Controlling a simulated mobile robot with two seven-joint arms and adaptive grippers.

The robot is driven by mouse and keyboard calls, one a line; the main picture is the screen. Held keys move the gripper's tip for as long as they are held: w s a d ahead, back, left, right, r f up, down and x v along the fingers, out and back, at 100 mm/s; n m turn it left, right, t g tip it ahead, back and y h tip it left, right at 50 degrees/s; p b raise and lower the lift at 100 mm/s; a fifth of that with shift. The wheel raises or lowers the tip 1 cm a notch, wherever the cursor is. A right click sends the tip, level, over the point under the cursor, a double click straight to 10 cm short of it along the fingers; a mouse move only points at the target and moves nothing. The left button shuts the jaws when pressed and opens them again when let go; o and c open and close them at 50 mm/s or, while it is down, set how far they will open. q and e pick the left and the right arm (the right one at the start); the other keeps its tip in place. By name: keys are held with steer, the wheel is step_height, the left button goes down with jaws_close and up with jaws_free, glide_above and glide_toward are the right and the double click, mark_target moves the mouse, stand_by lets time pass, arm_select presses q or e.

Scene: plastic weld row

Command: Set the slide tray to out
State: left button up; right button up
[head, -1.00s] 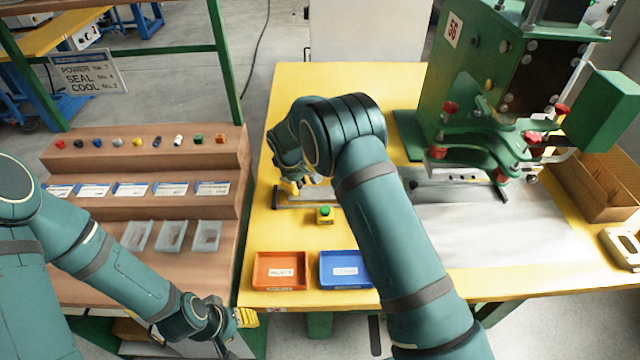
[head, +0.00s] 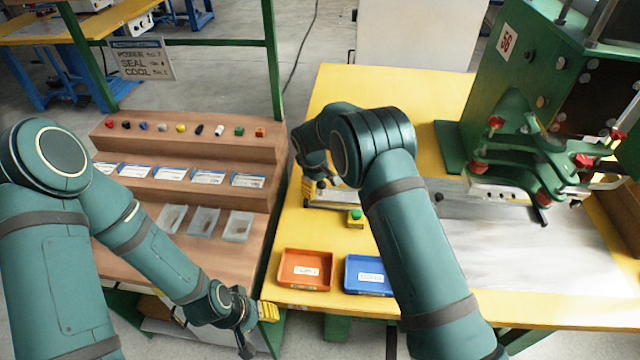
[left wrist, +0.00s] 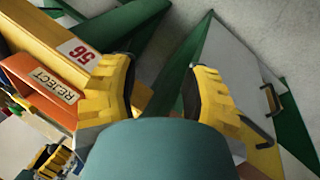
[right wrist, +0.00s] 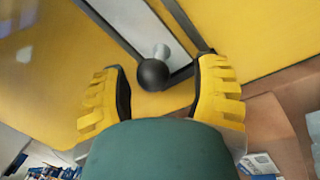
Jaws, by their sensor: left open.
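A black ball knob (right wrist: 152,75) on a short pale stem stands at the end of a grey metal rail (right wrist: 130,32) on the yellow table. I cannot tell for sure which part is the slide tray. The rail also shows in the head view (head: 345,198), partly hidden by my right arm. My right gripper (right wrist: 158,92) is open, with its yellow fingers to either side of the knob and no clear contact. It shows in the head view (head: 318,188) too. My left gripper (head: 258,328) is open and empty at the table's front left corner; it shows in the left wrist view (left wrist: 160,85).
A green button box (head: 355,217) stands near the rail. An orange reject bin (head: 305,268) and a blue bin (head: 367,275) sit at the front edge. The green press (head: 540,110) stands at the right. A brown stepped rack (head: 190,172) is at the left.

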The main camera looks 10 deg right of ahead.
steer(key=shift+d+r, duration=0.1)
steer(key=shift+d, duration=0.05)
steer(key=shift+r, duration=0.25)
step_height(320, 180, up, 11)
steer(key=s+a, duration=0.1)
steer(key=shift+s+a, duration=0.3)
steer(key=shift+a, duration=0.1)
